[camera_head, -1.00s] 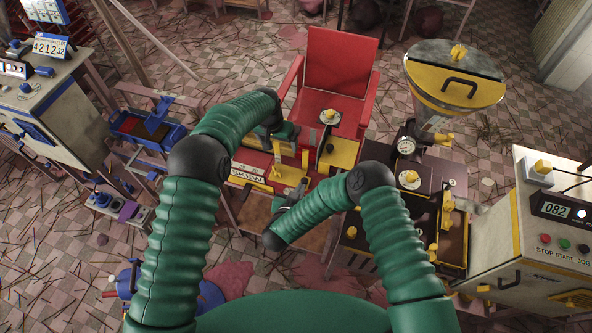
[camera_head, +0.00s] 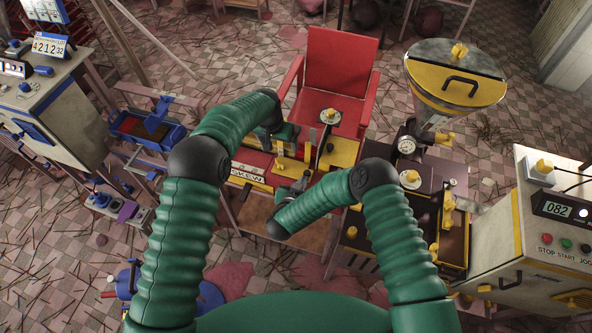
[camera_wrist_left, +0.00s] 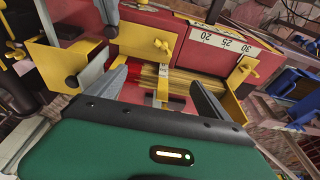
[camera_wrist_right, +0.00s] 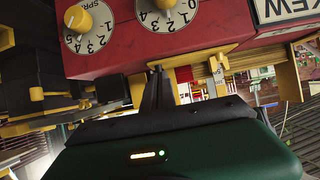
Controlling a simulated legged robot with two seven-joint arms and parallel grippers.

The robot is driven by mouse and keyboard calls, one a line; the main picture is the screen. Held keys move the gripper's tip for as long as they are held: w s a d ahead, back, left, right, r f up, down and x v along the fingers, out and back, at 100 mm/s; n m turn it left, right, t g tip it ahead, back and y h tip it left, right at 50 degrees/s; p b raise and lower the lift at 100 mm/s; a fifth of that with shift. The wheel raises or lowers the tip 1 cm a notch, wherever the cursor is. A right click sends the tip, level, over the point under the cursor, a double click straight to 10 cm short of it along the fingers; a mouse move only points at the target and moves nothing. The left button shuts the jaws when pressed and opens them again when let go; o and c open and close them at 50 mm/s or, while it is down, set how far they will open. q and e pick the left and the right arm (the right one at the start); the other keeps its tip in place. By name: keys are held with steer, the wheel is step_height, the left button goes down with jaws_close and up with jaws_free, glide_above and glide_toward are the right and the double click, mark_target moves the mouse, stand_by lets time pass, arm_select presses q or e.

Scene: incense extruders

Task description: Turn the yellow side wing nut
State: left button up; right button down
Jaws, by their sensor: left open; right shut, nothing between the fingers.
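I cannot tell which is the task's side wing nut. My left gripper (camera_wrist_left: 163,94) is open, its fingers either side of a yellow strip and thin sticks, touching no wing nut that I can see. My right gripper (camera_wrist_right: 158,88) is shut and empty below the red panel. In the head view the arms largely hide both grippers.
The red panel carries dials with yellow knobs (camera_wrist_right: 79,18). A yellow bracket (camera_wrist_right: 218,62) sits close right of my right fingers. A dark extruder with a yellow hopper (camera_head: 455,85) stands at the right.

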mark_target(279, 162)
arm_select(q)
steer(key=shift+f+n, duration=0.1)
steer(key=shift+n, duration=0.2)
steer(key=c, duration=0.4)
steer(key=shift+s+a+n, duration=0.1)
steer(key=shift+s+n, duration=0.1)
steer(key=shift+n, duration=0.6)
steer(key=shift+c, duration=1)
steer(key=s+a+r+n+h, duration=0.1)
steer(key=a+n, duration=0.1)
steer(key=n, duration=1.2)
steer(key=s+a+r+n+h, duration=0.1)
steer(key=s+a+n, duration=0.1)
steer(key=n, duration=1.2)
steer(key=shift+h, duration=0.3)
steer(key=x, duration=1.2)
steer(key=shift+w+f, duration=0.15)
steer(key=shift+w, duration=0.1)
steer(key=c, duration=1.4)
